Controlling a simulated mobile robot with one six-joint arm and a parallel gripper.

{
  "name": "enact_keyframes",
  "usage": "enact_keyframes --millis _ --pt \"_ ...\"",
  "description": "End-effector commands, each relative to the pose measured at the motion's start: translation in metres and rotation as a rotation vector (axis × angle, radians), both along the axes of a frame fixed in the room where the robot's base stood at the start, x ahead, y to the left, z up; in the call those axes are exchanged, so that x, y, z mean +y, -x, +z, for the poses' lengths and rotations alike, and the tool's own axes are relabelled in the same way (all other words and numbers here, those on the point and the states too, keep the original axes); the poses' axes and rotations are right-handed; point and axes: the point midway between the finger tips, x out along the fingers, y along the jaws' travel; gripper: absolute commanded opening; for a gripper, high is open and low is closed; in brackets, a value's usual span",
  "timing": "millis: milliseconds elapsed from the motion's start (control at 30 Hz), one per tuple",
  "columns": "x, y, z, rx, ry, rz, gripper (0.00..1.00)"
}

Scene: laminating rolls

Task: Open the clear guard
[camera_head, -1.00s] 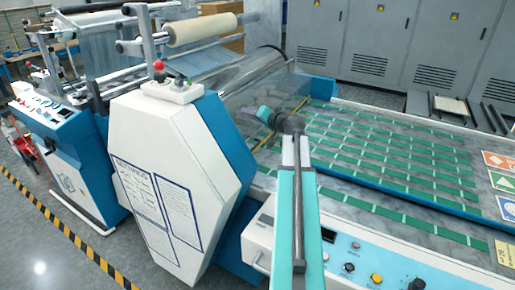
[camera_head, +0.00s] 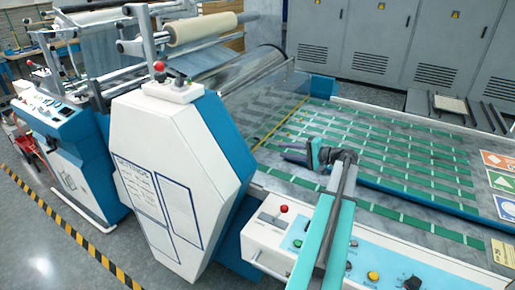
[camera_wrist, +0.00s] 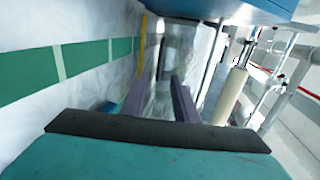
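The clear guard (camera_head: 262,92) is a see-through curved panel at the laminator's infeed, below the rolls and at the left end of the bed in the head view. Its lower edge appears to be down close to the bed. My gripper (camera_head: 287,155) is over the bed, to the right of the guard and apart from it, pointing left. In the wrist view my gripper's two purple-grey fingers (camera_wrist: 159,97) stand apart with nothing held between them. A pale, glossy surface beyond the fingertips may be the guard; I cannot tell for sure.
The bed (camera_head: 400,150) carries rows of green strips. The white hexagonal side housing (camera_head: 165,175) stands left of my arm. A control panel (camera_head: 375,262) with buttons runs along the front edge. A cream roll (camera_head: 200,28) sits above the guard. Grey cabinets (camera_head: 375,40) stand behind.

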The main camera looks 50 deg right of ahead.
Motion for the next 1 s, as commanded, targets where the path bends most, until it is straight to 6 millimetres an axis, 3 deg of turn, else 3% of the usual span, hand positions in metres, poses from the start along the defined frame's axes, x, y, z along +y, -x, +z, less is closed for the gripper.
enact_keyframes --millis 267,467,1000 --pt "0.000 -0.003 0.000 0.000 0.003 -0.002 0.27" --pt "0.003 -0.016 -0.002 0.000 0.003 -0.002 0.27" --pt "0.020 -0.086 -0.016 0.000 0.003 -0.003 0.27"
